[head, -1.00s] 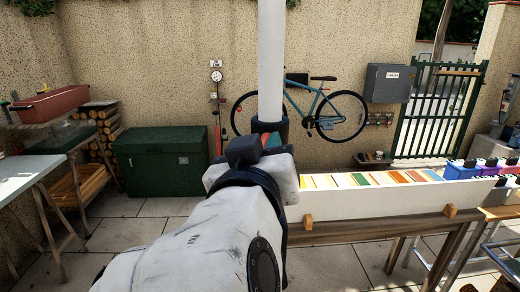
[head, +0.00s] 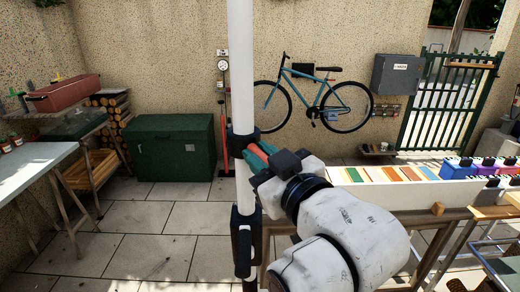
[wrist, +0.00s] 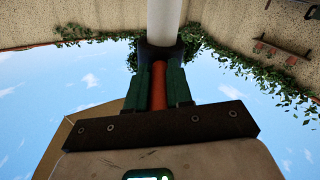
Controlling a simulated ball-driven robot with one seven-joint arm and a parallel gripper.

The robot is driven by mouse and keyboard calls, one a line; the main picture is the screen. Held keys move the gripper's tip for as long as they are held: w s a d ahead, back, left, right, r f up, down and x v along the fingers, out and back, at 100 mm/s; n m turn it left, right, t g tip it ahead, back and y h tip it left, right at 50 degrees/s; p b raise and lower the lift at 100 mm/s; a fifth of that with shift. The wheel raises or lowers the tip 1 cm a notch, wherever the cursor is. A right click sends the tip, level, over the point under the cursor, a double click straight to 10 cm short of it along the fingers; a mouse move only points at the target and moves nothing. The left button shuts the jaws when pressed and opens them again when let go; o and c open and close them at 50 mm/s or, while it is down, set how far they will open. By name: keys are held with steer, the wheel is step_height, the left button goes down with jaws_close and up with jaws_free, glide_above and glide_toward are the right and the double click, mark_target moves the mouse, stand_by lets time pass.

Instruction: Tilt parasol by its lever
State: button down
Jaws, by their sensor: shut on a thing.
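The parasol's white pole (head: 241,65) stands upright in the middle of the head view, with a dark collar (head: 240,141) around it. A red-orange lever (head: 257,152) sticks out from this collar to the right. My gripper (head: 255,150) has green fingers and is shut on the lever. In the wrist view the orange lever (wrist: 158,88) lies between the two green fingers (wrist: 160,75), and its far end meets the dark collar (wrist: 160,55). My wrist hides part of the lever in the head view. The canopy is not clearly visible.
A second dark bracket (head: 245,235) sits lower on the pole. A green chest (head: 174,150) and a table (head: 30,165) stand left. Paving at the lower left is free.

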steer(key=shift+d+n+g+y, duration=0.1)
steer(key=shift+n+g+y, duration=0.2)
steer(key=shift+y, duration=0.1)
steer(key=c, duration=1)
jaws_free()
steer(key=shift+w, duration=0.1)
steer(key=p+v, duration=0.5)
steer(key=v, duration=0.5)
steer(key=shift+s+d+p, duration=0.2)
steer(key=shift+s+p, duration=0.15)
